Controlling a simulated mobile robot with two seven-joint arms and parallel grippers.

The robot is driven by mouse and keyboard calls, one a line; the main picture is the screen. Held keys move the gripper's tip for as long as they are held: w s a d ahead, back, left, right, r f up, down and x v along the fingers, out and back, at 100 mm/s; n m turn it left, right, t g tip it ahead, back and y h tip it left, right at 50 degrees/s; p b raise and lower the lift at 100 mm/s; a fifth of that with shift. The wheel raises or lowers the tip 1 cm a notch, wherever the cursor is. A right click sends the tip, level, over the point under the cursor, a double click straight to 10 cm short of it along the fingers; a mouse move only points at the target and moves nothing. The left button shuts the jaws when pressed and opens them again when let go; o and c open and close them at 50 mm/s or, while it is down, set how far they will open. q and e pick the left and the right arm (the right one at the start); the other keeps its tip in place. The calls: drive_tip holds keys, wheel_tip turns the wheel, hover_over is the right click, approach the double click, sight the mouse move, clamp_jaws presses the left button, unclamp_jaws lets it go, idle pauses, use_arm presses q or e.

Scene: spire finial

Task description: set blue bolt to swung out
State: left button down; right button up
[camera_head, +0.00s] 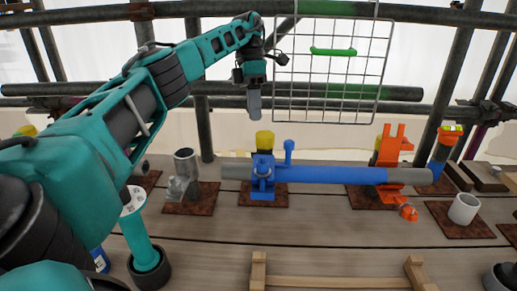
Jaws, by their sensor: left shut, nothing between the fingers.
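The blue bolt (288,155) is a short blue peg with a round head, standing up from the blue clamp (262,178). The clamp sits on a rusty plate around a horizontal tube (330,175), which is blue along its middle and grey at both ends. A yellow cap (265,139) shows just behind the clamp. My left gripper (254,104) points down, shut and empty, above and slightly left of the clamp, apart from it. My right gripper is not in view.
An orange clamp (391,150) holds the tube's right part. A wire mesh panel (333,75) with a green handle hangs behind. A metal cup (185,162) and a white cup (463,208) stand on rusty plates. Wooden rails (335,282) lie in front; the planks between are clear.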

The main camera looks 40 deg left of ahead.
sight(263, 174)
use_arm(q)
drive_tip(key=b+x, duration=0.2)
drive_tip(key=x, duration=0.8)
idle(0.4)
